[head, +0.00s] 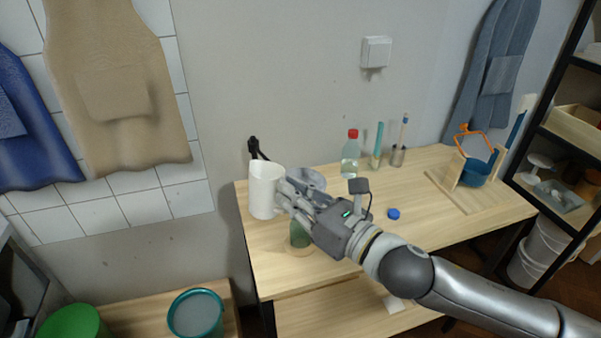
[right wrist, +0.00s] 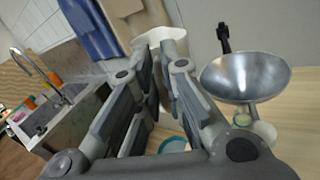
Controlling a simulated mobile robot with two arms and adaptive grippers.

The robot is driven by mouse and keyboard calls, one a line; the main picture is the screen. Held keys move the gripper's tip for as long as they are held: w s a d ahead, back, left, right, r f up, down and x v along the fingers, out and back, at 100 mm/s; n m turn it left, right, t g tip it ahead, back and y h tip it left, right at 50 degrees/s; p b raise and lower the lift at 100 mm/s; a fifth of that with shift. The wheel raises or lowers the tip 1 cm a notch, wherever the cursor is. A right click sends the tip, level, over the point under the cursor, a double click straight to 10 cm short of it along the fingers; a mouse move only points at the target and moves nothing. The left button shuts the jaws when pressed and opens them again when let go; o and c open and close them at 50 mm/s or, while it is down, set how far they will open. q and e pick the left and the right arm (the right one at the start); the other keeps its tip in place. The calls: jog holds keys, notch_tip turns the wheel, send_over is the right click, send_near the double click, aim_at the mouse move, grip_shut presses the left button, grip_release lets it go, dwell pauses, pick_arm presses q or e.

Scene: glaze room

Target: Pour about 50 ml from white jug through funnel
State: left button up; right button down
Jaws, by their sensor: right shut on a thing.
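The white jug (head: 263,190) stands upright at the left end of the wooden table in the head view. Its pale rim (right wrist: 152,36) shows beyond my fingers in the right wrist view. My right gripper (head: 284,196) is shut on the jug from its right side. I cannot tell whether the jug's base touches the table. The grey metal funnel (head: 313,178) is partly hidden behind my right gripper; its open bowl (right wrist: 243,75) faces up at the right of the wrist view. A green vessel (head: 299,236) on a round wooden coaster is partly covered by my right gripper. My left gripper is out of view.
A red-capped clear bottle (head: 350,154) and a holder with a thin stick (head: 397,155) stand at the table's back. A blue cap (head: 393,214) lies right of my gripper. The table's middle is mostly clear.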

pick_arm(q)
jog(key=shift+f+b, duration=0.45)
jog(key=shift+b, duration=0.6)
pick_arm(e)
jog(key=shift+w+d+r+m, duration=0.1)
jog(key=shift+w+d+m, duration=0.6)
jog(key=shift+m, duration=1.15)
jog(key=shift+w+d+r+m, duration=0.1)
jog(key=shift+w+d+m, duration=0.6)
jog(key=shift+m, duration=1.1)
jog(key=shift+w+d+r+m, duration=0.1)
jog(key=shift+w+d+m, duration=0.6)
jog(key=shift+m, duration=1.15)
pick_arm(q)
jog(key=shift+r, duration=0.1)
pick_arm(e)
jog(key=shift+w+d+f+m, duration=0.1)
jog(key=shift+f+m, duration=0.4)
jog(key=shift+m, duration=0.3)
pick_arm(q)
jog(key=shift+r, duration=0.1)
pick_arm(e)
jog(key=shift+w+d, duration=0.2)
pick_arm(q)
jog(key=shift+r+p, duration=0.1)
jog(key=shift+p, duration=0.25)
pick_arm(e)
jog(key=shift+s+m, duration=0.15)
jog(key=shift+m, duration=0.35)
